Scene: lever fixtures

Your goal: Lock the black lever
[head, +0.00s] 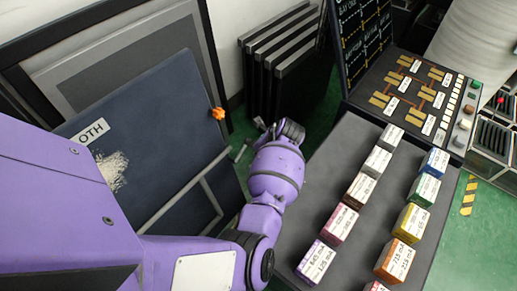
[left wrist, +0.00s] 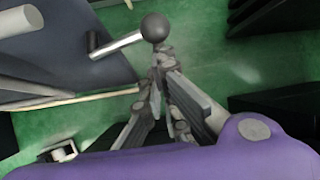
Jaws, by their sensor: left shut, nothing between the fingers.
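The black lever's round knob (left wrist: 154,27) shows at the top of the left wrist view. Its silver shaft (left wrist: 117,45) runs left to the edge of a dark panel (left wrist: 60,45). My left gripper (left wrist: 160,60) is shut and empty, its fingertips close to the knob; I cannot tell whether they touch it. In the head view my left gripper (head: 270,130) is beside the right edge of the dark slanted panel (head: 150,85), largely hidden by its own wrist. The black knob is not clearly visible there. My right gripper is not in view.
A small orange part (head: 218,114) sits on the panel's edge. Dark upright slabs (head: 283,65) stand behind my gripper. To the right, a grey table (head: 345,135) carries several coloured labelled boxes. Green floor (left wrist: 235,65) shows open around the knob.

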